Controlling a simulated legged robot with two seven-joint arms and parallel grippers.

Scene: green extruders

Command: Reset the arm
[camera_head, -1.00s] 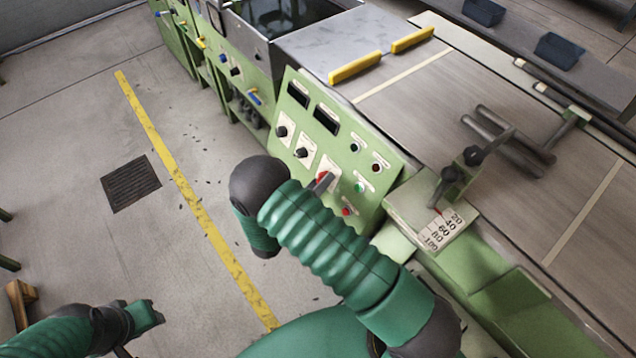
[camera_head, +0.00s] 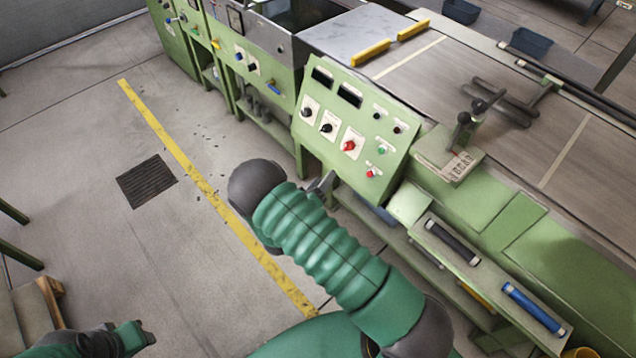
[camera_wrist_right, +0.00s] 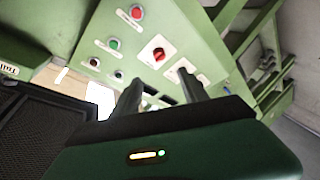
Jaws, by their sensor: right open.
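My right arm reaches across the middle of the head view, and its gripper (camera_head: 322,187) shows only in part past the dark wrist, just left of the green control panel (camera_head: 385,112). In the right wrist view the two dark fingers (camera_wrist_right: 162,92) stand apart with nothing between them, and the panel lies beyond. The red rotary switch (camera_head: 349,146) is on the panel and also shows in the right wrist view (camera_wrist_right: 158,54). My left gripper (camera_head: 140,338) is at the lower left corner, over the floor; its jaws are too unclear to read.
A conveyor table (camera_head: 500,100) runs along the right. Below the panel, a ledge holds a black handle (camera_head: 452,242) and a blue handle (camera_head: 533,308). A floor grate (camera_head: 147,181) and a yellow line (camera_head: 190,170) lie left of my right arm, where the floor is mostly clear.

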